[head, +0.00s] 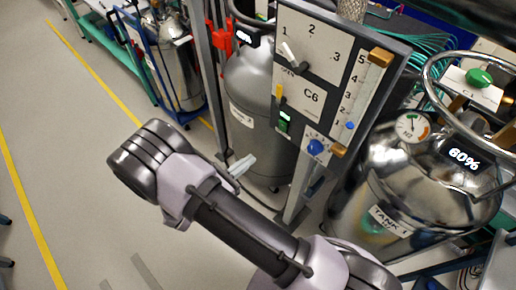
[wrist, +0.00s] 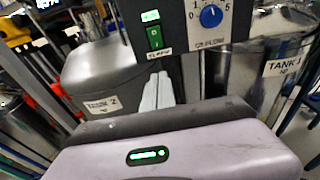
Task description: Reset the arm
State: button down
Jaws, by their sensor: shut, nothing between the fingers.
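My arm reaches up and left from the lower right of the head view, bent at a dark rounded joint. My gripper (head: 243,166) shows as pale fingers just beyond the arm, in front of the grey tank and left of the panel's post. In the wrist view the pale fingers (wrist: 158,92) stand side by side, shut and empty, below the control panel (wrist: 185,25). The fingers look apart from the panel, though the exact gap cannot be told. The rest of the gripper is mostly hidden by my own arm.
The control panel (head: 312,88) carries a selector, a slider and a blue knob (head: 318,146). TANK 1 (head: 385,190), shiny, stands right with a gauge (head: 411,127); TANK 2 (head: 246,120) stands behind the panel. A blue-framed cart (head: 172,70) is farther back. Floor at left is clear.

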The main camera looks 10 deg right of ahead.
jog(key=shift+s+a+f, duration=0.1)
jog(key=shift+s+a, duration=0.15)
jog(key=shift+a, duration=0.1)
